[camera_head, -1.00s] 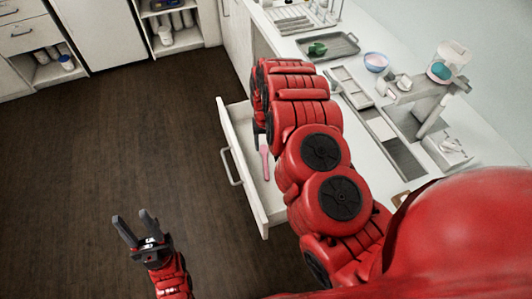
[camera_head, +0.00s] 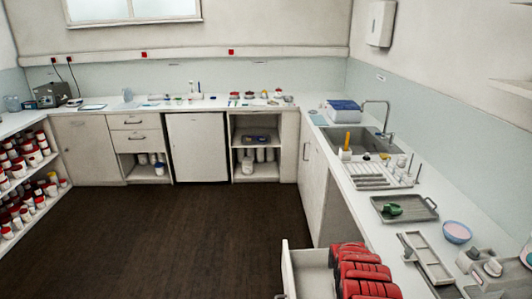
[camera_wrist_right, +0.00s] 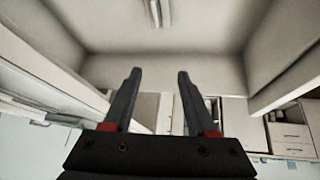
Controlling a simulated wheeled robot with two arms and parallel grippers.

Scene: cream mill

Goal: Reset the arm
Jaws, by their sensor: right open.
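My right arm (camera_head: 360,272) shows as red segments at the bottom edge of the head view, by the open drawer (camera_head: 287,268). Its gripper is not visible there. In the right wrist view my right gripper (camera_wrist_right: 158,75) is open, with two dark fingers apart and nothing between them. Beyond the fingers are a pale wall, the ceiling and cabinets. My left gripper is in neither current view.
The right counter holds a grey tray (camera_head: 405,209) with a green item, a pink-and-blue bowl (camera_head: 456,232), a drying rack (camera_head: 377,175) and a sink (camera_head: 365,142). Shelves of jars (camera_head: 22,190) stand at the left. The dark floor (camera_head: 170,235) is clear.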

